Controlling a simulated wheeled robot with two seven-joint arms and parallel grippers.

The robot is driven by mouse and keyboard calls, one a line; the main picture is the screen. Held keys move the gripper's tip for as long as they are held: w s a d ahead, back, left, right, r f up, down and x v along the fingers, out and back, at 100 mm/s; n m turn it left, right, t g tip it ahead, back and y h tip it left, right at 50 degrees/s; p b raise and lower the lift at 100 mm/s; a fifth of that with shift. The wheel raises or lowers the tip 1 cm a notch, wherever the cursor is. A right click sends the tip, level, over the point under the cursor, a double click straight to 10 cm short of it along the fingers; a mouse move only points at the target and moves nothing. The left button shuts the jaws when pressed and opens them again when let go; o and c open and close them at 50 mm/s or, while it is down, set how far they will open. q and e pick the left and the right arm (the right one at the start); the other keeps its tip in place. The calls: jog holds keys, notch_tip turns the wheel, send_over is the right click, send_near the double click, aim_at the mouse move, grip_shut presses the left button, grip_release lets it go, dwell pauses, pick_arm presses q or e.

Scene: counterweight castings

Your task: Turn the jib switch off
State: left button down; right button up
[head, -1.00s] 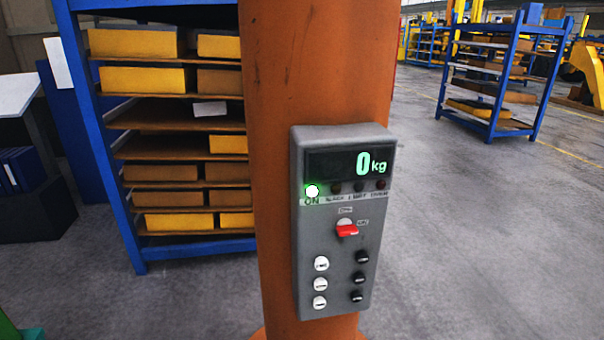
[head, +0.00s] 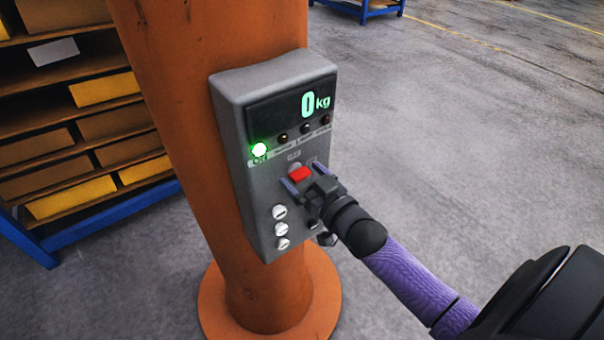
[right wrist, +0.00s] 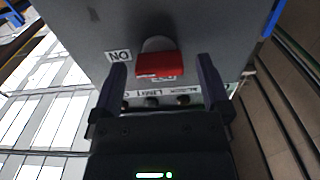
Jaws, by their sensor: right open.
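The grey control box (head: 262,185) is fixed to the orange column. Its display reads 0 kg, and the green lamp (head: 259,149) above the ON label is lit. The red switch handle (head: 300,174) sits in the middle of the panel; it also shows in the right wrist view (right wrist: 156,65). My right gripper (head: 305,178) is at the panel, open, with one finger on each side of the red handle; in the right wrist view its fingers (right wrist: 160,75) stand apart from the handle with gaps. An ON label shows left of the handle there. My left gripper is not in view.
The orange column (head: 180,120) stands behind the box. A blue shelf rack (head: 110,217) with yellow and brown boxes is at left. Open grey floor lies at right.

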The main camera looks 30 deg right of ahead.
jog(key=shift+w, duration=0.25)
jog(key=shift+c, duration=0.3)
jog(key=c, duration=1.2)
jog(key=shift+n, duration=0.4)
jog(key=n+p, duration=0.1)
jog(key=n, duration=0.2)
jog(key=shift+n, duration=0.4)
jog(key=n, duration=0.4)
jog(key=shift+a+p, duration=0.15)
jog(key=shift+p, duration=0.2)
jog(key=n, duration=0.5)
jog(key=shift+f, duration=0.15)
jog(key=shift+f+n+b, duration=0.1)
jog(key=shift+n+b, duration=0.4)
jog(key=shift+n, duration=1.7)
